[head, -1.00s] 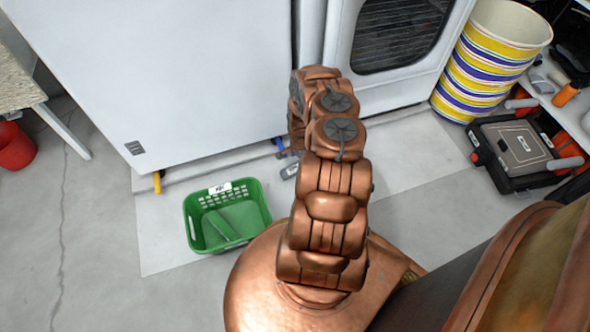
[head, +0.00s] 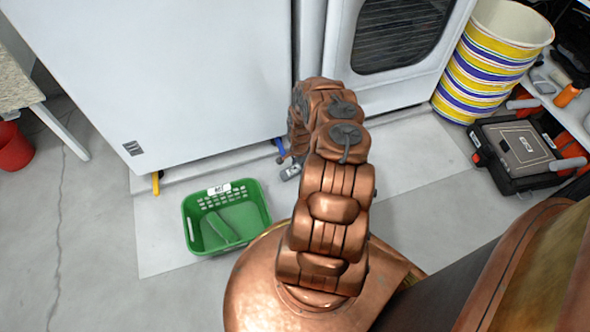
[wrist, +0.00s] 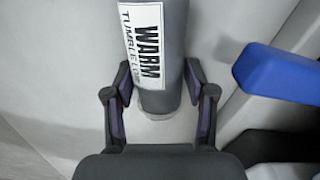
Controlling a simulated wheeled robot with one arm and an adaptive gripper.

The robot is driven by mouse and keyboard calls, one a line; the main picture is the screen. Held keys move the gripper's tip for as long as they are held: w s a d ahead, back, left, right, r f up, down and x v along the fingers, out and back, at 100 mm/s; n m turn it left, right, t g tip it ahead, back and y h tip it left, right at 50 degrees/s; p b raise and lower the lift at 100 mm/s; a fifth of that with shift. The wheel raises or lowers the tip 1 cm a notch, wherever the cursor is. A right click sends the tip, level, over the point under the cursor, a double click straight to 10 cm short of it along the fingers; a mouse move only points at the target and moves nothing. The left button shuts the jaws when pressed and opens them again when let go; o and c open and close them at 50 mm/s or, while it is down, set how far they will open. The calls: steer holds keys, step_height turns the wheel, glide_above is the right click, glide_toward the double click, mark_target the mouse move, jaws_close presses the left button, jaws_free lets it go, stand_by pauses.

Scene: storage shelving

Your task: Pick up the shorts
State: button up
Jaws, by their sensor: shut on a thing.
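A dark grey, rolled-up piece with a white label reading "WARM" and "TUMBLE" (wrist: 168,15) shows in the wrist view and looks like the shorts. My gripper (wrist: 157,72) has one finger on each side of it and is shut on it. Its upper end runs out of the picture. In the head view a small grey piece (head: 291,172), perhaps its end, shows just left of my arm, near the freezer's foot. My gripper is hidden behind my arm there.
A green basket (head: 187,222) stands on the floor left of my arm. A white cabinet (head: 190,70) rises close behind; a blue piece (head: 280,147) at its base also shows in the wrist view (wrist: 285,72). A black case (head: 520,148) and striped bin (head: 480,70) are at right.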

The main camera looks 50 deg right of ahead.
steer(key=c, duration=0.6)
steer(key=shift+r, duration=0.1)
step_height(320, 180, up, 10)
steer(key=p, duration=0.3)
stand_by(0.4)
